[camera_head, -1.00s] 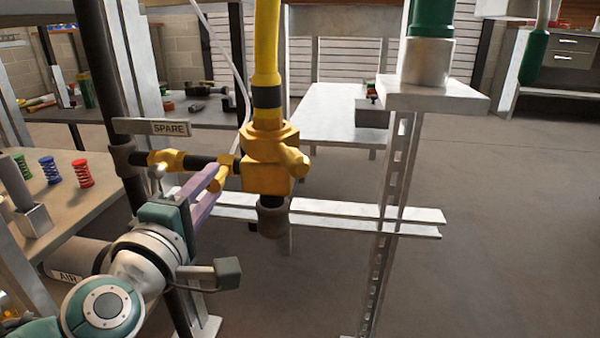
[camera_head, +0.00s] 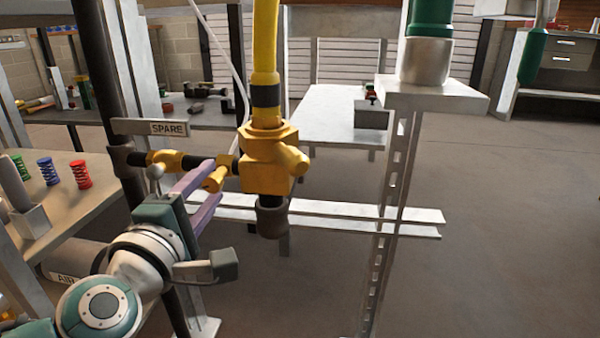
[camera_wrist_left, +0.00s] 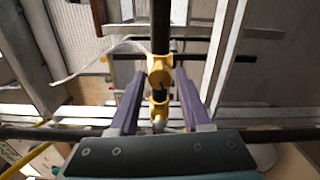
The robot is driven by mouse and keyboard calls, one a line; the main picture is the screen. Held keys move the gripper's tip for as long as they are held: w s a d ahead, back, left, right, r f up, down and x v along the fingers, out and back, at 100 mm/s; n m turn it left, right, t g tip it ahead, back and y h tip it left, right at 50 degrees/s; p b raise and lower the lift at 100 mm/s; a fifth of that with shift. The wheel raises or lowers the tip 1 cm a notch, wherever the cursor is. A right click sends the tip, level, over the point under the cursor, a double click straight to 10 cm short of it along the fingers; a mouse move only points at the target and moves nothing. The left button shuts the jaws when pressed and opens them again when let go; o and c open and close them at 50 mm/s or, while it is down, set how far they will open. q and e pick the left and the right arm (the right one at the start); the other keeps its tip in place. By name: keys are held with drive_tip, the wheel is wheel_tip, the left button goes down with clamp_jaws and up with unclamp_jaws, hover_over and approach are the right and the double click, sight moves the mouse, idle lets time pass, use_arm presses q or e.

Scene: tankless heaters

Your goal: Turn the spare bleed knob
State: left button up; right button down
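The spare bleed knob (camera_head: 214,181) is a small yellow handle on the dark side pipe, just left of the large yellow valve body (camera_head: 268,160) and below the SPARE sign (camera_head: 168,128). My left gripper (camera_head: 213,182) is open, its two purple fingers apart, one above and one below the knob in the head view. I cannot tell whether either finger touches it. In the left wrist view, yellow fittings (camera_wrist_left: 160,76) show between the open fingers. My right gripper is in neither view.
A dark upright pipe (camera_head: 97,75) stands left of the knob. A horizontal metal rail (camera_head: 335,211) runs behind and below. A bench with coil springs (camera_head: 80,175) is at left. A metal post (camera_head: 392,180) stands right, with open floor beyond.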

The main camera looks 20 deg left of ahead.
use_arm(q)
drive_tip(key=shift+o, duration=1)
drive_tip(key=p+v, duration=0.2)
drive_tip(key=v, duration=0.8)
